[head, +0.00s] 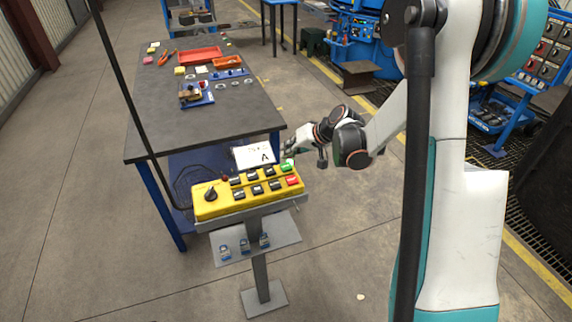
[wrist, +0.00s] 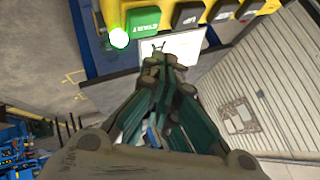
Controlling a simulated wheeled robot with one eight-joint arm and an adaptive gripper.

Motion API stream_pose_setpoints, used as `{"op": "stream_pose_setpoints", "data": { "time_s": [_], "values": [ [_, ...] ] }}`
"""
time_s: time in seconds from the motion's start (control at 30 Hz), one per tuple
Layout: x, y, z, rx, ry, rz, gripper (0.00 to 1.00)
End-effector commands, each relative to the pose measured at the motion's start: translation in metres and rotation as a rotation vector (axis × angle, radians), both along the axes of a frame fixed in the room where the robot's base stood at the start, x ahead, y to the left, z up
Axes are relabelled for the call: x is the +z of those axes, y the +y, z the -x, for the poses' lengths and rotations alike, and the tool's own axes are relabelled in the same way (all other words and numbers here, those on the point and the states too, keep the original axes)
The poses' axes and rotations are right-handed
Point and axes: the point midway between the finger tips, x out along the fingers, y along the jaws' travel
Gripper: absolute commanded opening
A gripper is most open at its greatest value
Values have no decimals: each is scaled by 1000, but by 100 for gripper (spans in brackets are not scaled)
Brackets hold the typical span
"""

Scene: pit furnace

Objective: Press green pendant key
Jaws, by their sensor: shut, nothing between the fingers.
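The yellow pendant box (head: 232,206) sits on a grey stand. Its green key (head: 285,168) is at the far right end of the back row, and in the wrist view it shows at the top (wrist: 143,24), lettered upside down. A glowing green lamp (wrist: 119,38) is beside the key's corner. My gripper (head: 289,148) is shut and empty, just behind the pendant's right end. In the wrist view its fingertips (wrist: 164,64) are in front of the white card, below and right of the green key, apart from it in the picture. I cannot tell the height gap.
A white card marked A (head: 254,156) stands behind the keys. A red key (head: 292,181) is in front of the green one; several black keys (head: 256,189) and a black knob (head: 211,194) lie left. A dark workbench (head: 222,125) stands behind the pendant. A hanging cable passes at left.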

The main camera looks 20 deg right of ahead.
Motion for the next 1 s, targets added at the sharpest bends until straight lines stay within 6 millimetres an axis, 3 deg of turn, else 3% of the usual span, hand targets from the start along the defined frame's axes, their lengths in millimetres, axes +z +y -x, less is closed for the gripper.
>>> {"op": "stream_pose_setpoints", "data": {
  "time_s": [0.33, 1.0],
  "values": [
    [32, 0, 0, 0, 0, 0, 0],
    [32, 0, 0, 0, 0, 0, 0]
  ]
}}
